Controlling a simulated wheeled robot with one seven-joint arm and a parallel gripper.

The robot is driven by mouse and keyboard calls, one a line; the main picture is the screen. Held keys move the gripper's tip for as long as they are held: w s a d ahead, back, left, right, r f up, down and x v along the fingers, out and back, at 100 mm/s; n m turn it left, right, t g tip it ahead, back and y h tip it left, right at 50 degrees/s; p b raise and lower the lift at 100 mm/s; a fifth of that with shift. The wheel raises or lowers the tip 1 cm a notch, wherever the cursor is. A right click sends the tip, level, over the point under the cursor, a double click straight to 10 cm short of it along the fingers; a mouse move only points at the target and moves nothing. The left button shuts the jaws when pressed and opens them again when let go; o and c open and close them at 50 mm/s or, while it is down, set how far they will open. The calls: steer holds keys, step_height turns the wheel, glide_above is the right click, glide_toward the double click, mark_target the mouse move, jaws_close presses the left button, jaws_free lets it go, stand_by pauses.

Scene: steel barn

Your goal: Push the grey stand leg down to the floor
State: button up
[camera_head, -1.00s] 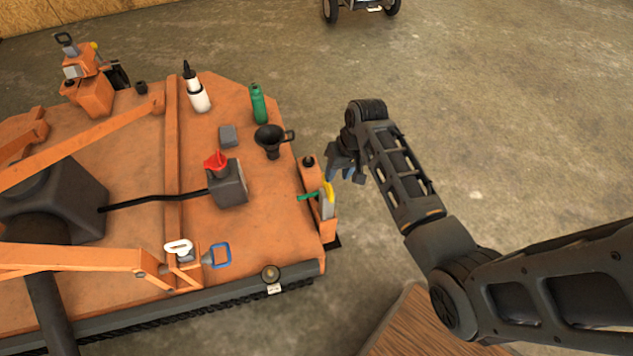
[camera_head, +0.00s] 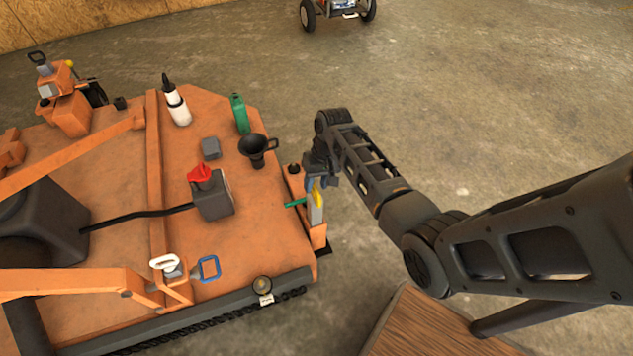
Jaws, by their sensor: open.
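The grey stand leg (camera_head: 316,212) stands upright at the right corner of the orange mower deck (camera_head: 120,300), with a yellow piece (camera_head: 317,195) at its top. A green pin or handle (camera_head: 295,204) sticks out to its left. My gripper (camera_head: 320,183) is open, just above the top of the leg in this view. Its fingers overlap the yellow piece, so I cannot tell whether they touch it. The leg's lower end is hidden by the orange bracket.
On the deck are a black funnel (camera_head: 257,148), a green bottle (camera_head: 239,113), a white bottle (camera_head: 177,104), a grey block (camera_head: 210,148) and a box with a red cap (camera_head: 212,195). A wooden top (camera_head: 425,325) is at the front.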

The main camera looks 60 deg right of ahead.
steer(key=shift+c, duration=0.5)
jaws_close()
